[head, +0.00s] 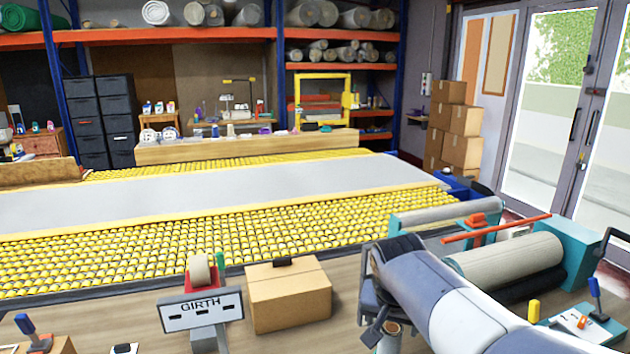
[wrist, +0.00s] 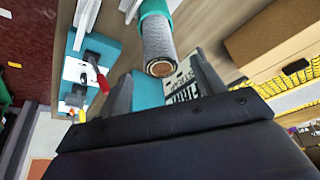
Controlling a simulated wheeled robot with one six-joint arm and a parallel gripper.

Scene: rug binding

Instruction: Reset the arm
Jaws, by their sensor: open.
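My arm (head: 450,300) reaches in from the lower right of the head view, bent at an elbow above the wooden bench front. My gripper (wrist: 160,80) shows in the wrist view with its two grey fingers spread apart. It is open, and nothing is clamped between the fingers. A grey roll with a teal end (wrist: 159,42) appears beyond the gap between them; I cannot tell how far off it is. In the head view the gripper end is small and partly hidden by my own arm.
The GIRTH sign (head: 203,308) and a cardboard box (head: 288,296) stand left of my arm. A large beige roll (head: 510,265) on a teal stand lies to its right. Behind is the yellow roller table (head: 300,232). Stacked cartons (head: 448,125) stand at the back right.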

